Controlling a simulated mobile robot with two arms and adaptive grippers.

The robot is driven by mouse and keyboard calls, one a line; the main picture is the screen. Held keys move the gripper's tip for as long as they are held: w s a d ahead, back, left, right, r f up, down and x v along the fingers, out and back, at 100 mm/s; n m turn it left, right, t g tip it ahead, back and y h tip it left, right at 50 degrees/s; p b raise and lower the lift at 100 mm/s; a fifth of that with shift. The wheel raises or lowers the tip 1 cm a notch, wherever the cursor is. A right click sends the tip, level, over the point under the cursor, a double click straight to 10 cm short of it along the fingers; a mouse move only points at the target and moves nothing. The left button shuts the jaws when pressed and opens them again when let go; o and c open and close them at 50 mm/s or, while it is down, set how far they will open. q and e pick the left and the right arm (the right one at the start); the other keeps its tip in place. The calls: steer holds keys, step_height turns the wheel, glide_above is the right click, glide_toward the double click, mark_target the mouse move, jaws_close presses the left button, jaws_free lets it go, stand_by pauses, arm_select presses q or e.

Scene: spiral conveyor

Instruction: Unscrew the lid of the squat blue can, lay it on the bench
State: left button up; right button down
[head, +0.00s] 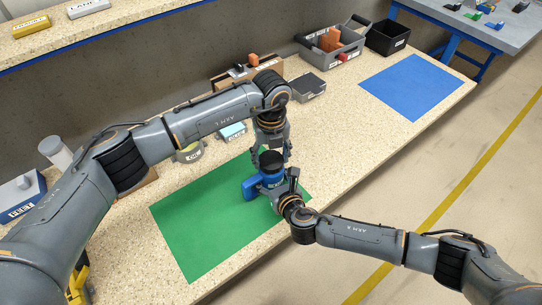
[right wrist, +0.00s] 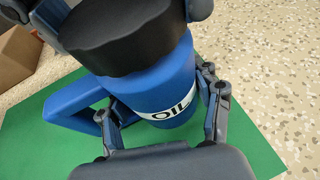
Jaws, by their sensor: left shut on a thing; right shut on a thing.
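The squat blue can (head: 252,187) stands upright on the green mat, its handle to the left; in the right wrist view the can (right wrist: 155,84) shows an "OIL" label. Its wide black lid (head: 270,161) sits on top and also shows in the right wrist view (right wrist: 115,35). My left gripper (head: 270,155) comes down from above and is shut on the lid, one finger at each side. My right gripper (right wrist: 162,115) is shut on the can's body from the front right, fingers on both sides below the lid. The lid's underside is hidden.
The green mat (head: 200,230) lies on the speckled bench (head: 330,135), with a blue mat (head: 412,86) farther right. A grey crate (head: 332,52), a black bin (head: 387,37) and a dark grey box (head: 307,87) stand at the back. Bench between the mats is clear.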

mark_target(271, 159)
arm_select(q)
steer(key=shift+r, duration=0.15)
stand_by(0.6)
steer(key=shift+r, duration=0.95)
steer(key=shift+r, duration=2)
arm_select(e)
steer(key=shift+c, duration=1)
jaws_free()
